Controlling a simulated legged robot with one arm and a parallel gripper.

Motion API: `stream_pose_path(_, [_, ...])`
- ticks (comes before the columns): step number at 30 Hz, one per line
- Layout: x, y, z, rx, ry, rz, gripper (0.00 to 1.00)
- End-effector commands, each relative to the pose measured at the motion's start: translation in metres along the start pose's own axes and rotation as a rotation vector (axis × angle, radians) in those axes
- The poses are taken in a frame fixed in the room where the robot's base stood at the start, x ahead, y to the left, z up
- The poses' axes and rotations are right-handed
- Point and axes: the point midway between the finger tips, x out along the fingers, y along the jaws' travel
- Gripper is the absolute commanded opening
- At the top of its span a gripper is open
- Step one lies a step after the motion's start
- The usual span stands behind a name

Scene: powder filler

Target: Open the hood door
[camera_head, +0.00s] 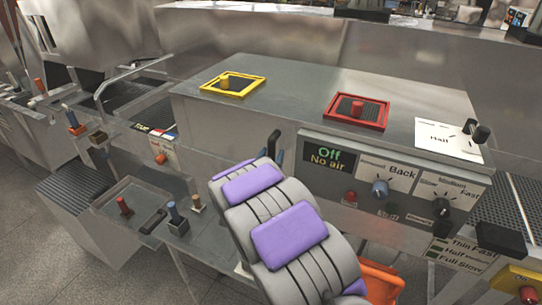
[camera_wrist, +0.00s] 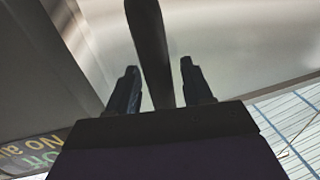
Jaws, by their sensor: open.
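A dark bar-shaped handle (camera_wrist: 147,28) runs down between the two fingers of my gripper (camera_wrist: 159,68) in the wrist view. My gripper is open, with one finger on each side of the handle and a visible gap on both sides. In the head view, a dark handle (camera_head: 273,143) shows at the front of the steel machine housing (camera_head: 310,95), just beyond the end of my arm. Most of my gripper is hidden behind my arm there. I cannot tell which panel is the hood door.
The housing top carries a yellow-framed pad (camera_head: 232,84) and a red-framed pad (camera_head: 357,111). Right of my arm are a display reading "Off No air" (camera_head: 327,157) and several knobs. An orange part (camera_head: 381,283) sits low beside my arm. Open floor (camera_head: 30,240) shows at lower left.

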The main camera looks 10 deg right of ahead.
Motion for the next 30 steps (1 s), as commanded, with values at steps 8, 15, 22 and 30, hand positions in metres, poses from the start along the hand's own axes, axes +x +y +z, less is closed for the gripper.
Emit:
stream_pose_path(8, [-0.0005,-0.0014,0.0,-0.001,0.0,-0.001,0.41])
stream_pose_path(15, [-0.0005,-0.0019,-0.0001,0.0,0.001,-0.001,0.18])
stream_pose_path(22, [-0.0003,-0.0022,-0.0002,0.0,0.001,-0.002,0.0])
stream_pose_path(30, [-0.0005,-0.0026,-0.0004,0.0,0.001,-0.002,0.0])
